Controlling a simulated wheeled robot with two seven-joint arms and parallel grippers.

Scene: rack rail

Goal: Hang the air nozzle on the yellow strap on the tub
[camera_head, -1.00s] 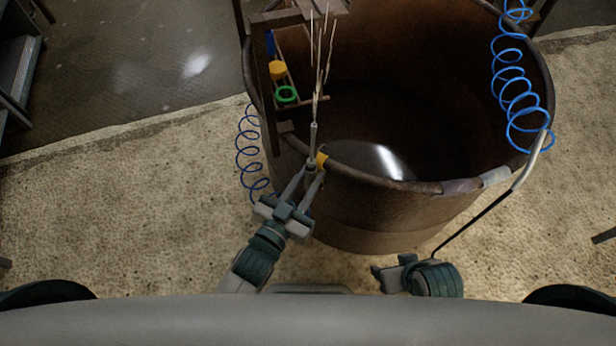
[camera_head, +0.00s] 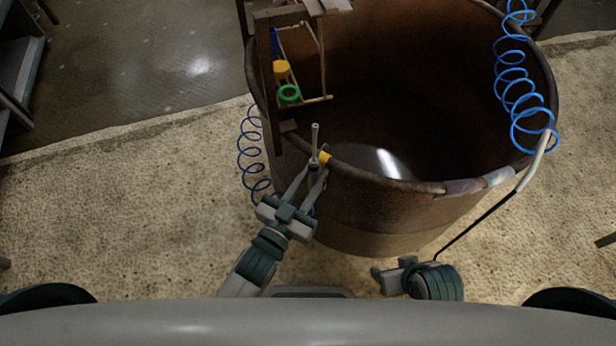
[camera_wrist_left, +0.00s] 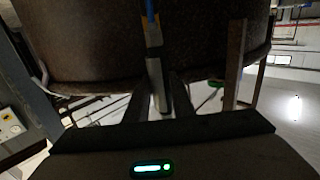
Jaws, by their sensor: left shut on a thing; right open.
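The air nozzle (camera_head: 315,135) is a slim grey tube standing roughly upright at the tub's near left rim. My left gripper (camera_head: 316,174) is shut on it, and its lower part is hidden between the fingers. In the left wrist view the grey nozzle (camera_wrist_left: 158,92) shows between the fingers. The yellow strap (camera_head: 325,158) is a small yellow patch on the rim, just right of the nozzle; I cannot tell whether they touch. The brown tub (camera_head: 375,215) is large and round. My right gripper (camera_head: 388,277) is open and low in front of the tub.
A blue coiled hose (camera_head: 250,155) hangs left of the tub. Another blue coil (camera_head: 510,85) hangs right, near a thin wand (camera_head: 485,215) leaning by the tub.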

